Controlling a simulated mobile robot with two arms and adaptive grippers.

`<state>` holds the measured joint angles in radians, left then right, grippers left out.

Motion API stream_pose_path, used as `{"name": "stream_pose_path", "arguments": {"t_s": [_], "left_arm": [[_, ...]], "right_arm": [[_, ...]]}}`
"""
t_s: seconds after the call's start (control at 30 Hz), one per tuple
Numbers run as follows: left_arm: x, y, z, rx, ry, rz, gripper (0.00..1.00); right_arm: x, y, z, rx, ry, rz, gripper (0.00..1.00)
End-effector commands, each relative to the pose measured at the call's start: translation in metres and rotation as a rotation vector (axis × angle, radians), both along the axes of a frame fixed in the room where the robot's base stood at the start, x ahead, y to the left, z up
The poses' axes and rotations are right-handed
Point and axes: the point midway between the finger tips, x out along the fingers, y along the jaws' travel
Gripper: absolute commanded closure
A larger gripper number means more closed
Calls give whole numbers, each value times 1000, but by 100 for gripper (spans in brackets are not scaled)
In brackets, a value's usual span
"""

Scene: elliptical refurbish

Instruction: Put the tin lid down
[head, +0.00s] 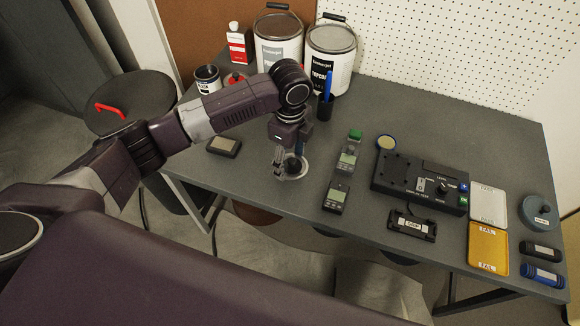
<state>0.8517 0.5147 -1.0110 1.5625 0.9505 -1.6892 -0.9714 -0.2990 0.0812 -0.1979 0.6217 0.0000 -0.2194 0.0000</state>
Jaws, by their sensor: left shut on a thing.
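The tin lid (304,172) is a round, pale-rimmed disc at the front left part of the grey table. My left gripper (291,169) points down over it and is shut on it, hiding much of it. Whether the lid touches the table top or hangs just above it, I cannot tell. My right gripper is not in the head view.
Two large paint cans (331,62), a small dark tin (207,80) and a pen cup (325,107) stand at the back left. Right of the lid are a handheld meter (337,196), a black control box (418,183) and a yellow FAIL tray (488,248).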

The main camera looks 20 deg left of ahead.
Motion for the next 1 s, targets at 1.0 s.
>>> {"name": "stream_pose_path", "arguments": {"t_s": [1.0], "left_arm": [[-1,0,-43,0,1,0,21]], "right_arm": [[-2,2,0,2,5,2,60]]}}
